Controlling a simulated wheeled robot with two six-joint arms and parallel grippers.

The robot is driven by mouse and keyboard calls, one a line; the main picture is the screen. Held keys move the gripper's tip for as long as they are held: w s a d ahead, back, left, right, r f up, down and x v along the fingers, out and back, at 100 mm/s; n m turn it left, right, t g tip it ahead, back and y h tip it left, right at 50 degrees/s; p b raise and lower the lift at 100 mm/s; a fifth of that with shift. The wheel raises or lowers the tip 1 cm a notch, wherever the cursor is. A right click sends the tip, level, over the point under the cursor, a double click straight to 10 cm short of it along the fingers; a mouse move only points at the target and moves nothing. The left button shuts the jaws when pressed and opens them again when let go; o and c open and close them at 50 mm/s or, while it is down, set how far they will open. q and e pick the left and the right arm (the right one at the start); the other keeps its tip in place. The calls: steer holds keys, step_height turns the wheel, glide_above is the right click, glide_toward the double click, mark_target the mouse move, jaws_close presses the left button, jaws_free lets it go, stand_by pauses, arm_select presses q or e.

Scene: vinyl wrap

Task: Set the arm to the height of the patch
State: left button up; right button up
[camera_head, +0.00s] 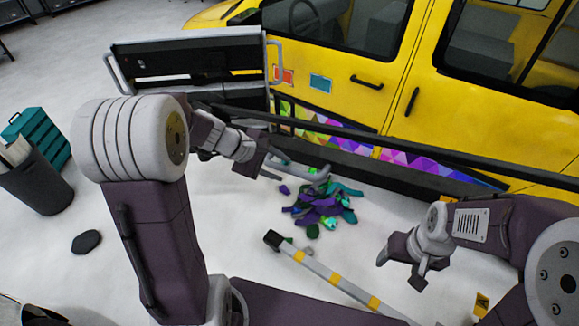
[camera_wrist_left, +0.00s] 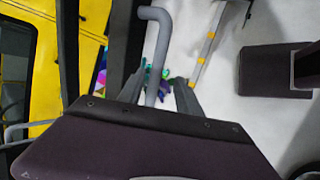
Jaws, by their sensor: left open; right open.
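The yellow van's side carries a small orange-red patch (camera_head: 284,76) and a small blue patch (camera_head: 320,84) on the door. A multicoloured triangle-patterned vinyl strip (camera_head: 408,163) runs lower along the body. A long dark rail arm (camera_head: 440,158) stretches across the van's side, in front of the strip's height. A grey bent handle (camera_head: 312,176) sits near its left end. My left gripper (camera_head: 276,168) is open beside this handle. In the left wrist view the handle (camera_wrist_left: 158,50) appears between the open fingers; contact cannot be told. My right gripper (camera_head: 402,272) is open and empty, low at right.
A dark framed panel with grey handles (camera_head: 190,62) stands at left. Coloured vinyl scraps (camera_head: 320,207) lie on the floor. A grey pole with yellow bands (camera_head: 325,272) lies nearer. A dark bin (camera_head: 38,180) and teal box (camera_head: 42,135) stand at far left.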

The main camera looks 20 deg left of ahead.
mark_target(288, 170)
arm_select(q)
steer(key=w+f, duration=0.1)
steer(key=w+d+f, duration=0.1)
steer(key=f, duration=0.1)
steer(key=w+f, duration=0.1)
steer(key=shift+w+d+f, duration=0.35)
steer(key=shift+w+f, duration=0.05)
steer(key=shift+w+d+f, duration=0.15)
steer(key=shift+d+f, duration=0.05)
steer(key=shift+f, duration=0.05)
steer(key=shift+s+d+r, duration=0.2)
steer(key=shift+s, duration=0.25)
steer(key=shift+w+a+f, duration=0.1)
steer(key=shift+w, duration=0.1)
jaws_close()
arm_select(e)
steer(key=shift+w+a+f, duration=0.15)
steer(key=shift+w, duration=0.5)
